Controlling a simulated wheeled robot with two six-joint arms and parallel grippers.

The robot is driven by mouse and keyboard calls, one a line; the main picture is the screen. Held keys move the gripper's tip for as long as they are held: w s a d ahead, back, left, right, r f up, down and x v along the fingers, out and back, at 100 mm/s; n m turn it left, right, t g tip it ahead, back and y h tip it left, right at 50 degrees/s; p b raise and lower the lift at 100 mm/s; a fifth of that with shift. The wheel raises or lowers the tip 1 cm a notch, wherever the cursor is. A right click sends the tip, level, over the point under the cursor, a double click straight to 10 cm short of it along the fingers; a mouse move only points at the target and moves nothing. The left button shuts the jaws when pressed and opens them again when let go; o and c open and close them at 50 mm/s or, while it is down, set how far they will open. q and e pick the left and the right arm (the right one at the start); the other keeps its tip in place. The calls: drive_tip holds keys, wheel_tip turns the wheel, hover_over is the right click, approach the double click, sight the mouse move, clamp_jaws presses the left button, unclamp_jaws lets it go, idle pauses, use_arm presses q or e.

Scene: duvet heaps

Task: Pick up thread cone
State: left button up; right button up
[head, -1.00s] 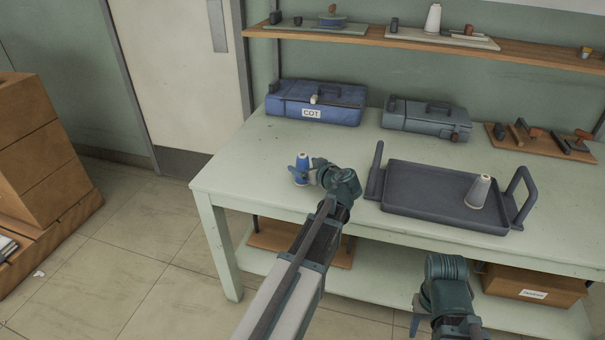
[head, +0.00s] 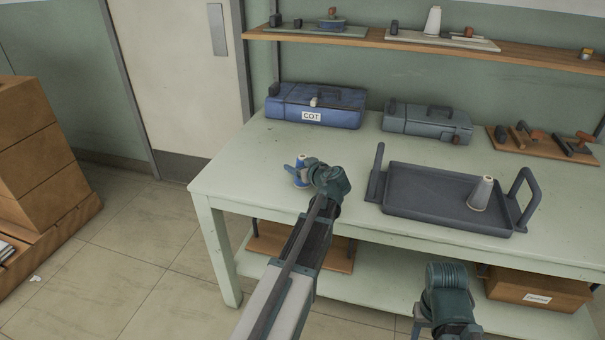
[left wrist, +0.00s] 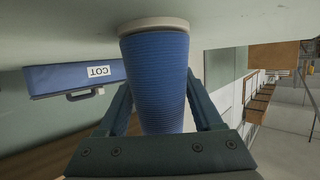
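A blue thread cone (head: 301,174) with a pale base stands near the left front of the green table (head: 240,170). In the left wrist view the cone (left wrist: 158,80) fills the middle, its pale base rim at the table surface. My left gripper (head: 300,170) reaches around it from the front, and its fingers (left wrist: 158,88) lie against the cone's two sides; the tips are partly hidden behind it. My right gripper (head: 418,318) is low in front of the table, empty as far as I see, its fingers mostly hidden.
A dark tray (head: 410,208) with handles holds a grey cone (head: 480,193). A blue COT case (head: 316,104) and a grey case (head: 426,120) stand behind. A wooden tool board (head: 545,142) lies at the right. Bare tabletop surrounds the blue cone.

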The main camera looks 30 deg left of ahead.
sight(301, 157)
use_arm(q)
clamp_jaws()
drive_tip(key=shift+r, duration=0.1)
drive_tip(key=shift+r+p, duration=0.85)
drive_tip(key=shift+p, duration=0.1)
wheel_tip(301, 157, up, 2)
drive_tip(key=shift+p, duration=1)
drive_tip(key=s+d, duration=0.3)
drive_tip(key=d, duration=0.4)
drive_tip(key=s+d+r+p, duration=0.1)
drive_tip(key=s+d, duration=0.2)
drive_tip(key=d, duration=0.4)
drive_tip(key=shift+s+d, duration=0.3)
drive_tip(key=shift+s, duration=0.05)
